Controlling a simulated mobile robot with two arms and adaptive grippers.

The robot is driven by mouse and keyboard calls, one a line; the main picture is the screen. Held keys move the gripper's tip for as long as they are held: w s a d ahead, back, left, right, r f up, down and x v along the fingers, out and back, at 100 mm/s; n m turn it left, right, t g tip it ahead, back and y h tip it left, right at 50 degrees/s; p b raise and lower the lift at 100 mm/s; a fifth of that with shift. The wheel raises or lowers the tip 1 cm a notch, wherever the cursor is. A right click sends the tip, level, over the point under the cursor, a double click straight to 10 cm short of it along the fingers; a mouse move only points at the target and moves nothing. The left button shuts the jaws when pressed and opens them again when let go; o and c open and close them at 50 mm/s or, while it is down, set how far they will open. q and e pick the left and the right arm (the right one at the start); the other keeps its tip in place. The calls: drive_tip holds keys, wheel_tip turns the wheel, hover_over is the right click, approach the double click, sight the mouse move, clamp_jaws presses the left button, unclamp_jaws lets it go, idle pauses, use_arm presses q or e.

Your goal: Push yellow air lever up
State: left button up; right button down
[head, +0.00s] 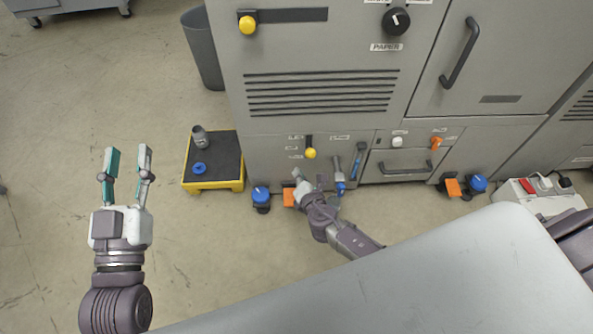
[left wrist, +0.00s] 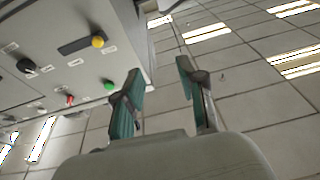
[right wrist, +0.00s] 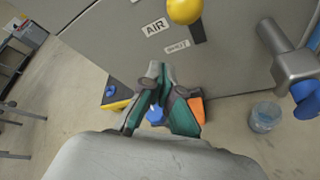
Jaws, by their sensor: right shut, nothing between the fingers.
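The yellow air lever (head: 310,153) is a round yellow knob in a short black upright slot low on the grey machine front. In the right wrist view the yellow knob (right wrist: 184,10) is at the top edge, beside a label reading AIR. Its height in the slot is hard to tell. My right gripper (head: 297,174) is shut and empty, close to the machine front, below and left of the knob. Its fingertips (right wrist: 160,70) are apart from the knob in the right wrist view. My left gripper (head: 128,152) is open and empty above the floor at left.
Another yellow knob (head: 248,26) sits in a horizontal slot higher up. A metal-and-blue valve handle (head: 338,174) is right of the air lever. Blue and orange fittings flank my right gripper. A yellow-edged black platform (head: 212,186) and a grey bin (head: 203,48) stand left.

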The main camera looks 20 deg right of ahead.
use_arm(q)
wheel_tip(320, 180, down, 12)
drive_tip(key=s+a+g+y+p, duration=0.2)
drive_tip(key=g, duration=0.6)
drive_tip(key=shift+s+a+y+p, duration=0.3)
drive_tip(key=shift+s, duration=0.05)
use_arm(e)
drive_tip(key=r+v, duration=0.1)
drive_tip(key=v, duration=0.6)
drive_tip(key=shift+r, duration=0.25)
drive_tip(key=shift+w, duration=0.1)
